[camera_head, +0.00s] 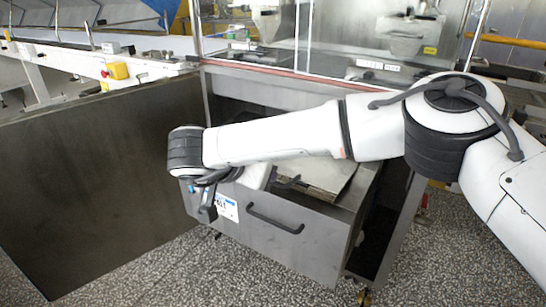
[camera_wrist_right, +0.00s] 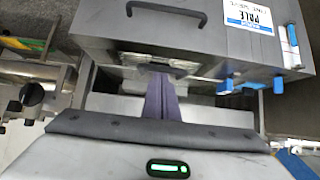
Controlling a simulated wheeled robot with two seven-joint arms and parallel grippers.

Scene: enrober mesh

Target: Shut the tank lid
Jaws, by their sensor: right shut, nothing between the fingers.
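The steel tank (camera_head: 318,250) stands out below the machine, with a black bar handle (camera_head: 275,220) and a label (camera_head: 226,208) on its front. A pale plate (camera_head: 332,178), which seems to be the lid, shows at the tank's top, partly hidden by my right arm; I cannot tell how far it is open. My right gripper (camera_head: 285,182) is at the tank's top beside the plate. In the right wrist view its fingers (camera_wrist_right: 160,90) are shut with nothing between them, their tips close to a dark part by the tank wall (camera_wrist_right: 190,30); contact is unclear. My left gripper is not in view.
A large dark steel panel (camera_head: 95,175) stands at the left. The machine with clear guards (camera_head: 345,35) rises behind the tank. A conveyor frame with a red button on a yellow box (camera_head: 117,71) is at upper left. Speckled floor (camera_head: 175,275) is clear in front.

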